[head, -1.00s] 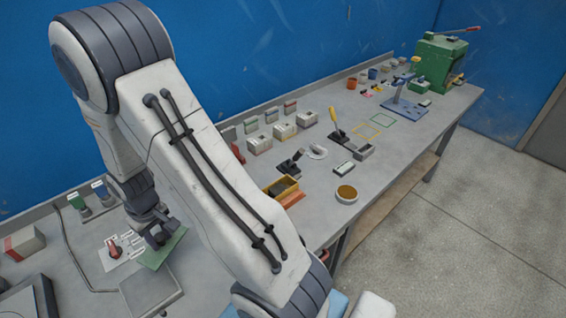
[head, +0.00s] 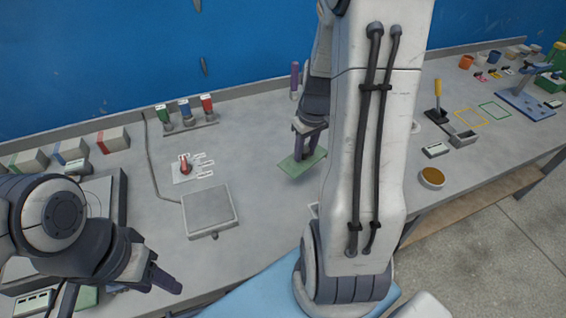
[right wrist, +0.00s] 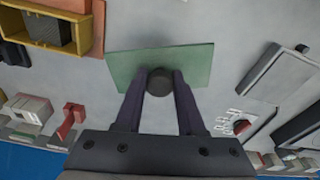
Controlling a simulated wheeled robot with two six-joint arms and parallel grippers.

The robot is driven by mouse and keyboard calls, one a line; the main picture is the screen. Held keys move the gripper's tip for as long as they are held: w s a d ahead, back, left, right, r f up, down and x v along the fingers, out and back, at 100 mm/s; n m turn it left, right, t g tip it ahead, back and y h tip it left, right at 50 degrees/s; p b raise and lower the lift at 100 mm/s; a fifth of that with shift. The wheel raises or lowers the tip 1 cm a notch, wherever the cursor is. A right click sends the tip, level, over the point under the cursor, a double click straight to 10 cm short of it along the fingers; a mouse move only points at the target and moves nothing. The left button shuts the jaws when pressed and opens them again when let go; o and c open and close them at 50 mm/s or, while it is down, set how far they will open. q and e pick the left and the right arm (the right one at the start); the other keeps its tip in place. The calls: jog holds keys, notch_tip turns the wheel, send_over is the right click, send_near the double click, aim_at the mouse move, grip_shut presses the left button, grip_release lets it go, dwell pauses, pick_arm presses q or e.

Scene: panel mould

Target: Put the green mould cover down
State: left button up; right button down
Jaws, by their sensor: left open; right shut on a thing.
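The green mould cover (head: 296,166) is a thin flat plate in the middle of the head view, over the bench right of a grey square plate. My right gripper (head: 308,143) is shut on its dark round knob (right wrist: 160,82). The cover (right wrist: 195,62) lies beyond the fingertips in the right wrist view. I cannot tell whether it touches the bench. My left gripper (head: 122,287) is open and empty at the lower left. My right arm hides part of the bench behind it.
The grey square plate (head: 208,212) and a red switch (head: 185,166) are left of the cover. Yellow (head: 471,117) and green (head: 494,110) outlined squares mark the bench at right. A yellow tray (right wrist: 42,30) shows in the right wrist view. Bare bench surrounds the cover.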

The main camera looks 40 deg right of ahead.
jog(key=p, duration=0.1)
send_over(273, 178)
notch_tip(273, 178, down, 5)
jog(key=shift+s+f, duration=0.1)
jog(key=shift+s, duration=0.05)
jog(key=shift+f, duration=1.95)
jog(key=shift+f, duration=0.15)
jog(key=c, duration=0.5)
grip_release()
